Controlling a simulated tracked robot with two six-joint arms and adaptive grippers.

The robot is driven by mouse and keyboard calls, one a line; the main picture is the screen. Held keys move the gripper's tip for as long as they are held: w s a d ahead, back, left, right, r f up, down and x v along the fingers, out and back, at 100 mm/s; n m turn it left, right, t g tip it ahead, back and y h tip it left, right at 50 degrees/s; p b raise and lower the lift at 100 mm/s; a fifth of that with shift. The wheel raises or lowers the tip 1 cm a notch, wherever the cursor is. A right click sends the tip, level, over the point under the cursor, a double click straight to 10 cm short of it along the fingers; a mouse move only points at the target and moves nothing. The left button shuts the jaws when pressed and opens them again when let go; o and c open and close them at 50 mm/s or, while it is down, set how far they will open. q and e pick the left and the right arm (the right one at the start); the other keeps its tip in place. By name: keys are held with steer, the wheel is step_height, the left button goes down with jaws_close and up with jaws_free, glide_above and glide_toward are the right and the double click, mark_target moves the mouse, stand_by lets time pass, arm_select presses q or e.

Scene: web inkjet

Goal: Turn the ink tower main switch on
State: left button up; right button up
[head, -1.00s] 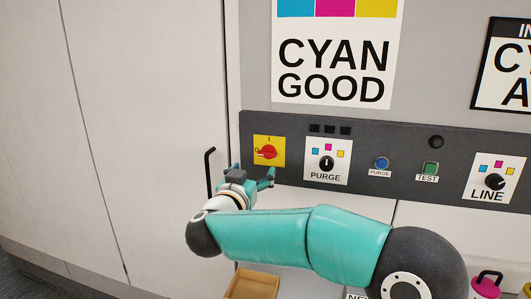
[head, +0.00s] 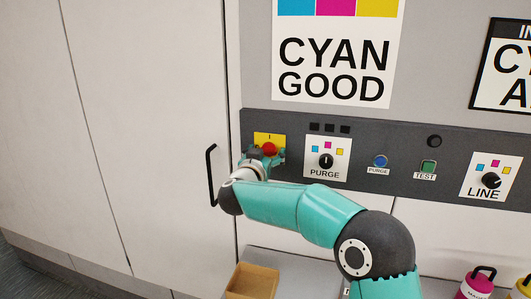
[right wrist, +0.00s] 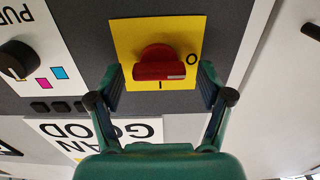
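The main switch is a red rotary knob (head: 269,149) on a yellow plate (head: 261,138) at the left end of the dark control strip. In the right wrist view the red knob (right wrist: 158,65) lies crosswise, its white mark at the right end towards the "O"; the "I" is below it on the yellow plate (right wrist: 124,43). My right gripper (head: 267,157) is at the plate and partly hides it. In the wrist view the right gripper (right wrist: 160,85) is open, one finger on each side of the knob, with gaps visible. My left gripper is not in view.
The PURGE knob (head: 326,161), a blue button (head: 380,161), a green button (head: 428,167) and the LINE knob (head: 491,181) lie further right. A door handle (head: 211,175) stands just left of the gripper. A wooden tray (head: 251,282) is below.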

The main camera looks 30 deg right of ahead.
steer(key=c, duration=1.1)
steer(key=shift+o, duration=0.2)
steer(key=shift+m, duration=0.4)
steer(key=m+b, duration=0.2)
steer(key=m, duration=0.1)
steer(key=shift+f, duration=0.1)
steer(key=m+b, duration=0.1)
steer(key=m, duration=0.1)
steer(key=m+b, duration=0.1)
steer(key=m, duration=0.2)
steer(key=shift+s+d+f, duration=0.1)
steer(key=shift+s+f, duration=0.05)
steer(key=m+b, duration=0.3)
steer(key=m, duration=0.2)
steer(key=shift+f+b, duration=0.15)
steer(key=shift+b, duration=0.15)
steer(key=shift+d+f+m+b, duration=0.1)
steer(key=shift+m+b, duration=0.85)
steer(key=shift+m, duration=1.05)
